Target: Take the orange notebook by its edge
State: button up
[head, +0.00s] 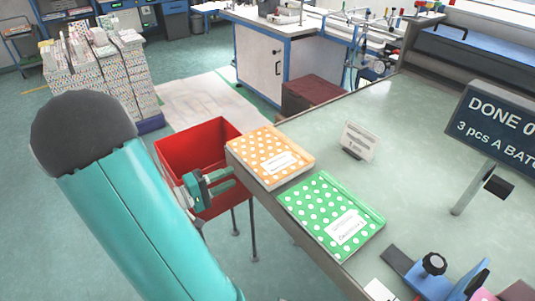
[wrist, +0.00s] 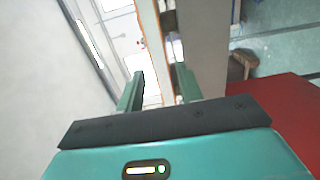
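The orange notebook (head: 262,150) with white dots and a white label lies flat at the table's left edge in the head view, its left side sticking out past the edge. My gripper (head: 231,177) is at the front-left side of it, just off the table. In the wrist view the gripper (wrist: 160,76) is open, its two fingers apart. A pale strip with thin orange lines, seemingly the notebook's edge (wrist: 159,22), shows between and beyond the fingers. I cannot tell whether either finger touches it.
A green dotted notebook (head: 318,200) lies close by on the table (head: 400,130). A red bin (head: 185,145) stands below and behind my gripper. A small card stand (head: 359,141), a sign (head: 492,125) and a blue fixture (head: 435,278) are further right.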

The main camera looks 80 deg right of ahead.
aim_at(264, 161)
jog(key=x, duration=1.2)
jog(key=shift+s+d+r, duration=0.1)
jog(key=shift+s+d, duration=0.1)
jog(key=shift+s, duration=0.1)
jog(key=shift+c, duration=0.3)
grip_shut()
